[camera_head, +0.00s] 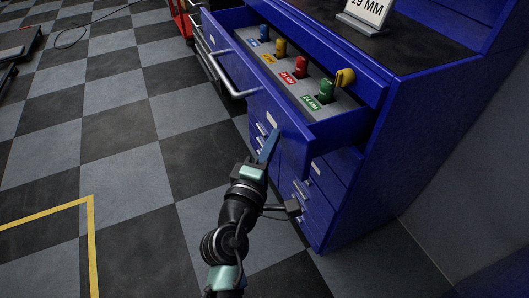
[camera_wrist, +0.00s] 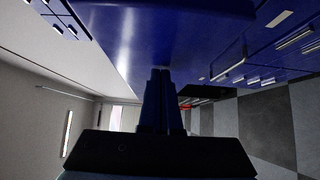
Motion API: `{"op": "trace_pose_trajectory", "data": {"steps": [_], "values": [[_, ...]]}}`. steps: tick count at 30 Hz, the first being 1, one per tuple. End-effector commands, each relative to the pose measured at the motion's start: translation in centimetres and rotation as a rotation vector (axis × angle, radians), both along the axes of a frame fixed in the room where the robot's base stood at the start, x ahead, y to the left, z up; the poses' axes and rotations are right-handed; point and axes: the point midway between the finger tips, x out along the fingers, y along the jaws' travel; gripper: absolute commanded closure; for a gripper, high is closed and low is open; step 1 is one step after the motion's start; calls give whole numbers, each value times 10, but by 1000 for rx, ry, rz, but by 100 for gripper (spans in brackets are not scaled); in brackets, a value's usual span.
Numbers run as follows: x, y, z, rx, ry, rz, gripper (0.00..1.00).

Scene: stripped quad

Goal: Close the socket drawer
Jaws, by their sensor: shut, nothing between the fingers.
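The socket drawer (camera_head: 282,108) is pulled open from the top of a blue cabinet (camera_head: 365,150). Its long silver handle (camera_head: 232,72) runs along the front. Inside is a grey tray with a blue socket (camera_head: 264,33), a yellow socket (camera_head: 280,47), a red socket (camera_head: 301,67) and a green socket (camera_head: 326,91), each by a coloured label. A yellow piece (camera_head: 345,77) sticks up at the drawer's back right, near the cabinet face. My gripper (camera_head: 270,146) is shut and empty, by the right part of the drawer front; contact cannot be told. Its closed fingers show in the wrist view (camera_wrist: 160,80).
A sign (camera_head: 367,10) reading "19 MM" stands on the dark cabinet top. Lower closed drawers (camera_head: 318,205) with small handles lie below the open one. A red cabinet (camera_head: 181,18) stands at the back. The checkered floor at left is mostly clear, with a yellow line (camera_head: 91,240).

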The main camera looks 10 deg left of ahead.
Motion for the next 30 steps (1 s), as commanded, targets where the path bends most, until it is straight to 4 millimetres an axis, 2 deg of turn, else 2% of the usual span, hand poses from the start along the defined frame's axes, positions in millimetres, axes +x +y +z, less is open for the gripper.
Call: {"op": "trace_pose_trajectory", "data": {"steps": [1, 6, 16, 23, 30], "values": [[11, -12, 3, -2, -2, -12, 100], [37, -45, 4, -1, 0, -14, 100], [76, -101, 3, -1, 0, -10, 100], [89, -120, 2, -1, -1, -8, 100], [89, -119, 0, -1, 0, -5, 100]]}}
